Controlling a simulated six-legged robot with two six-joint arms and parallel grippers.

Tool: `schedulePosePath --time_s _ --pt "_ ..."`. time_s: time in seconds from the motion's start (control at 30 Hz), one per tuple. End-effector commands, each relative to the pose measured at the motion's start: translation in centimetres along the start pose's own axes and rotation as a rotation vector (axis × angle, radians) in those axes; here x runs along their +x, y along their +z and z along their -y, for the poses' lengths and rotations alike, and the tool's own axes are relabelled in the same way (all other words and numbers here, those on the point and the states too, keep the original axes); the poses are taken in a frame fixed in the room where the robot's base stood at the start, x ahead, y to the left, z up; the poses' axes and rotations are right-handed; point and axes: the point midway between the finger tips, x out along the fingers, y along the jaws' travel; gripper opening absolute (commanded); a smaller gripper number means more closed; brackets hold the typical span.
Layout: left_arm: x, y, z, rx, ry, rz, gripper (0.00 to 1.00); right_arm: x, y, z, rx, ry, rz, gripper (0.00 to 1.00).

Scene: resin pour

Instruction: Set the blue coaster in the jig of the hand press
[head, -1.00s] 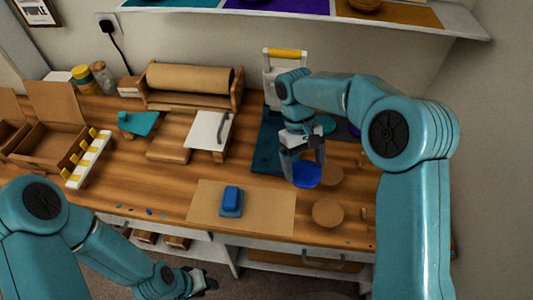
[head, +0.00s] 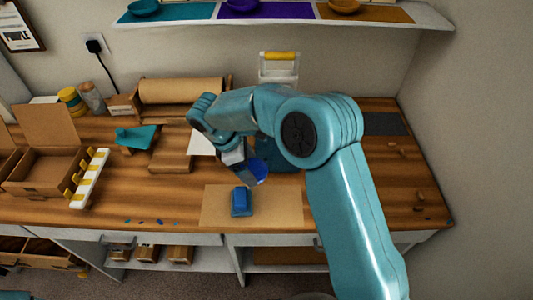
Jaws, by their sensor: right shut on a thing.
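My right gripper (head: 247,172) is shut on the blue coaster (head: 260,171) and holds it, tilted, above the work table near the front brown sheet. The arm covers part of the gripper. The hand press (head: 279,68) stands at the back against the wall, with a yellow handle bar and a pale frame. My right arm hides its lower part, and I cannot make out the jig. The coaster is apart from the visible frame. My left gripper is out of view.
A brown sheet (head: 282,205) with a blue block (head: 241,202) lies at the front. A paper roll (head: 182,90), a white rack with yellow pegs (head: 90,180) and an open carton (head: 45,168) are to the left. The table's right side is mostly clear.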

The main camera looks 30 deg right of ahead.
Motion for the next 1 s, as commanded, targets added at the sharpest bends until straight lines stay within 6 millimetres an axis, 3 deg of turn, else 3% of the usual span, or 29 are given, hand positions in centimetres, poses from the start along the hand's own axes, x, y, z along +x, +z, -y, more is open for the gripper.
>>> schedulePosePath --time_s 0.3,0.5,0.7,0.83,1.0 --pt "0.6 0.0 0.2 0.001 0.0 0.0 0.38 0.0 2.4 -5.4 -0.777 0.33 -0.002 0.56" --pt "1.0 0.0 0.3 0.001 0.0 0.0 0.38 -0.3 5.0 -8.4 -1.154 0.487 -0.003 0.56" --pt "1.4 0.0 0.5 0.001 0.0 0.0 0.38 -0.5 7.9 -10.3 -1.326 0.558 -0.003 0.56" --pt "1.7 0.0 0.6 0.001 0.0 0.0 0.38 -0.1 9.5 -11.0 -1.353 0.565 -0.004 0.56" --pt "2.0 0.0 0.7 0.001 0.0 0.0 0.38 2.4 8.9 -11.0 -1.358 0.562 -0.006 0.56"
